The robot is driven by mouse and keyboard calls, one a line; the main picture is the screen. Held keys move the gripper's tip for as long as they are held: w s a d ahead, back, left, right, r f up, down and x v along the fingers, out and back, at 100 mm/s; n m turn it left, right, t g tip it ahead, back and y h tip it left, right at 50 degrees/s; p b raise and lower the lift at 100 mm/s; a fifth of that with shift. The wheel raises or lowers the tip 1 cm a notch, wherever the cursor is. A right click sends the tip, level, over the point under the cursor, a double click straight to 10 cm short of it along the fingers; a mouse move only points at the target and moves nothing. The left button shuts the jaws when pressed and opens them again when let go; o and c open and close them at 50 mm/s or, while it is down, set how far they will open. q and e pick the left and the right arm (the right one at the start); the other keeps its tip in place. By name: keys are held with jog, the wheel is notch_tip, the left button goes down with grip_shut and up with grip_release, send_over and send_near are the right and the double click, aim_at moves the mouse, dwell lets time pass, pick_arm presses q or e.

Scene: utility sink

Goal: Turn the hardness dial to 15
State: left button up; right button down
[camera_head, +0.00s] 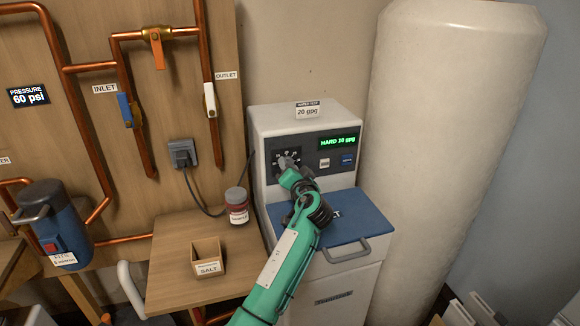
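The hardness dial (290,155) is a dark panel with light markings on the left of the softener's control face. The green display (338,142) beside it seems to read "HARD 18 gpg", but the digits are small. My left gripper (284,166) is at the dial, its fingertips over or against the knob. The green arm behind it rises from the bottom edge. The gripper's body hides most of the knob and pointer, so I cannot tell whether the fingers grip it. My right gripper is not in view.
Two buttons (347,160) sit right of the dial. A card (308,110) reading "20 gpg" stands on the cabinet. A blue lid (345,222) with a handle lies below the panel. A jar (237,204) and a salt box (208,257) stand on the left shelf. A tall tank (455,140) stands right.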

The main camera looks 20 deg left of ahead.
pick_arm(q)
jog(key=shift+m, duration=0.3)
jog(key=o, duration=1)
jog(key=shift+f, duration=0.1)
